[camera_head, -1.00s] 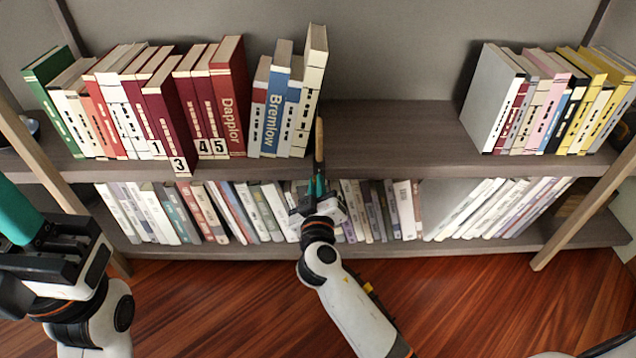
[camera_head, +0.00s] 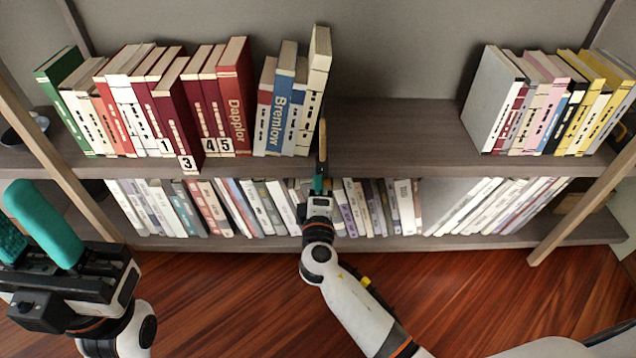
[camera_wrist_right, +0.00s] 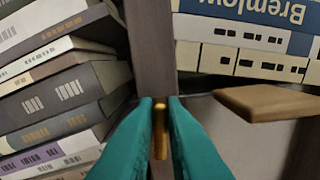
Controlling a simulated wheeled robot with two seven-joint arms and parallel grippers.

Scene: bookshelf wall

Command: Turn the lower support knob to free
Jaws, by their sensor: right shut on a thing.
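The lower support knob (camera_wrist_right: 160,128) is a small brass-coloured piece between the teal fingertips in the right wrist view. My right gripper (camera_wrist_right: 160,106) is shut on it, with a finger on each side. In the head view my right gripper (camera_head: 318,186) reaches to the front edge of the middle shelf board, and its fingers hide the knob there. A tan wooden piece (camera_wrist_right: 265,103), perhaps the support, stands out right of the fingers; it also shows in the head view (camera_head: 322,142). My left gripper (camera_head: 14,208) is open and empty at the far left.
Upper books, including a blue Bremlow book (camera_head: 279,110), stand left of the wooden piece. The shelf board (camera_head: 390,130) is bare to its right, up to another book group (camera_head: 488,100). Lower-shelf books (camera_head: 352,205) stand close around my right gripper.

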